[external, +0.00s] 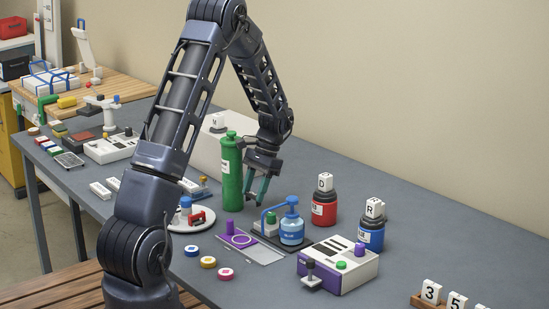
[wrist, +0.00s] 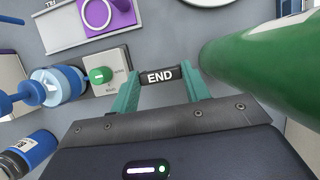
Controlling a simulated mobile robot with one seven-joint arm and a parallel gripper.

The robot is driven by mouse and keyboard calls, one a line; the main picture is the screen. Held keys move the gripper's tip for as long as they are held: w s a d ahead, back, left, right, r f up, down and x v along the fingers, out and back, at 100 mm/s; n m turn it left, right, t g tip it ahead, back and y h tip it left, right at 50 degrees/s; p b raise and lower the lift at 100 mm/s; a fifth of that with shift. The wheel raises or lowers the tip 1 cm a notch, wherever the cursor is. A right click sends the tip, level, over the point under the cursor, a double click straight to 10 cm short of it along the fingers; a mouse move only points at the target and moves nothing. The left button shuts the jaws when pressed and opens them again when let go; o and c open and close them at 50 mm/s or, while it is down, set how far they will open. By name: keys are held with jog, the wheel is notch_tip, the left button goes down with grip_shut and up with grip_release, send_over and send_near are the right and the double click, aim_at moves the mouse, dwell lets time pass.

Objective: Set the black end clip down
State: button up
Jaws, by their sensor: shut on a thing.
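The black end clip (wrist: 159,78), a small black bar with a white END label, lies across the teal fingers of my gripper (wrist: 158,83) in the wrist view. The fingers are shut on it, one at each end. In the external view my gripper (external: 257,198) points down above the grey table (external: 410,222), just right of the green bottle (external: 231,175). The clip is too small to make out there. In the wrist view the green bottle (wrist: 262,55) stands close beside the right finger.
A small box with a green knob (wrist: 101,76) is just left of the fingers in the wrist view. A blue pump bottle (external: 292,229) and a purple-marked plate (external: 264,254) stand near in the external view. Red (external: 323,209) and blue (external: 371,235) bottles stand right.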

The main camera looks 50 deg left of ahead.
jog(key=shift+f, duration=2.3)
jog(key=shift+f, duration=0.1)
jog(key=o, duration=0.9)
jog(key=shift+o, duration=0.2)
